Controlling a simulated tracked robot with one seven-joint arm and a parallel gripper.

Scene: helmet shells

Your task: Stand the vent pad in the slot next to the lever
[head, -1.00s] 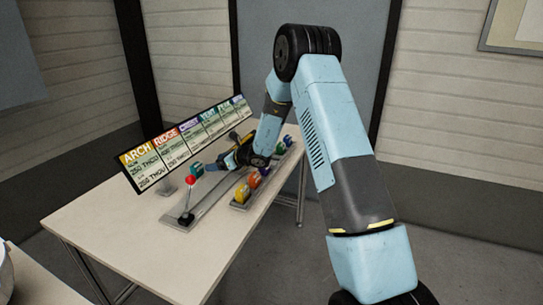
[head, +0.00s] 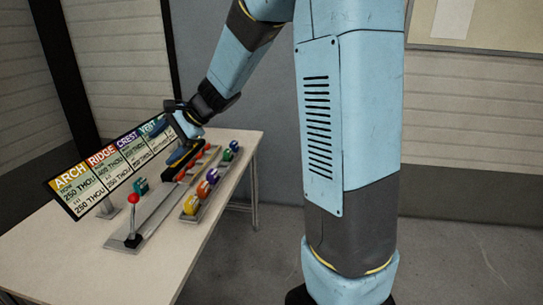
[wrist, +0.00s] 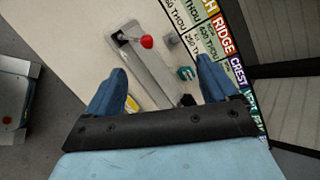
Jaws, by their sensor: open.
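A teal pad (head: 140,186), matching the teal VENT label, stands close behind the lever, by the sign side of the grey rail (head: 150,217). I cannot tell whether it sits in a slot. It also shows in the wrist view (wrist: 185,73), ahead of my gripper and nearer the right finger. The red-knobbed lever (head: 133,199) stands upright at the rail's near end; its knob (wrist: 147,42) shows in the wrist view. My gripper (wrist: 163,65) is open, its blue fingers apart with nothing held, above the rail's farther part.
A second tray (head: 192,212) holds several coloured pads, such as orange (head: 203,188) and purple (head: 213,175). Orange-red pieces (head: 195,160) lie on the rail below my gripper. The label board (head: 115,165) stands along the left. The table's near end is clear.

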